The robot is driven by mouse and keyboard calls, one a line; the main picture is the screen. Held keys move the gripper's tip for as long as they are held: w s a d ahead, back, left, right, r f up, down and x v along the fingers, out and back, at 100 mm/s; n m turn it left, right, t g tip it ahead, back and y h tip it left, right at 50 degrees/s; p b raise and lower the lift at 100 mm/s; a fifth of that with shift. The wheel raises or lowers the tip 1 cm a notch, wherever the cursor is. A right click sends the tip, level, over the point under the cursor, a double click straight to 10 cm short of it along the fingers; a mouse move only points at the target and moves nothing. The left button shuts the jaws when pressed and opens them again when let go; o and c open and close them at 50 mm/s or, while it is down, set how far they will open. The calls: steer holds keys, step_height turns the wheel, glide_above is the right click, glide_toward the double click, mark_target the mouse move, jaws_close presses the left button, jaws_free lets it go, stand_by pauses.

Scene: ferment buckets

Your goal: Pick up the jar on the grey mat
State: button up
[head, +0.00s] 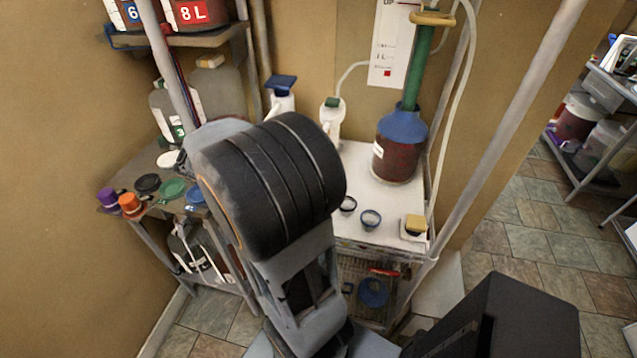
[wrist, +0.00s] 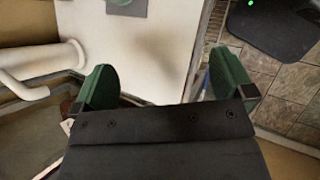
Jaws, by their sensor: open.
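In the head view a round vessel (head: 397,158) with dark red contents, a blue collar and a green tube stands upright on a white worktop (head: 352,233). Grey jugs (head: 215,92) stand on the left shelf, partly behind my arm. My gripper (wrist: 165,85) shows in the wrist view with two green fingertips wide apart and nothing between them. A pale surface lies beyond the fingertips. My arm covers the middle of the head view and the gripper cannot be seen there.
Lids and caps, such as a green lid (head: 172,189) and an orange cap (head: 130,204), lie on the left shelf. White spray bottles (head: 332,119) stand behind my arm. Tiled floor (head: 525,225) is open at right.

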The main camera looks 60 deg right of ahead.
steer(key=shift+s+d+f+n+g+h+p, duration=0.15)
steer(key=shift+s+d+f+n+g+h, duration=0.85)
steer(key=shift+d, duration=2.1)
steer(key=shift+s+d+f+n+g+h+p, duration=0.2)
steer(key=shift+s+d+f+n+g, duration=0.4)
steer(key=shift+d+f, duration=1.7)
steer(key=shift+s+d+f+n+g+h+p, duration=0.1)
steer(key=shift+s+d+f+n+g+h, duration=0.45)
steer(key=shift+d, duration=3.4)
steer(key=shift+s+r+n+g, duration=0.2)
steer(key=shift+r+n+g, duration=0.05)
steer(key=shift+c, duration=0.2)
steer(key=c, duration=1.2)
steer(key=shift+r, duration=0.1)
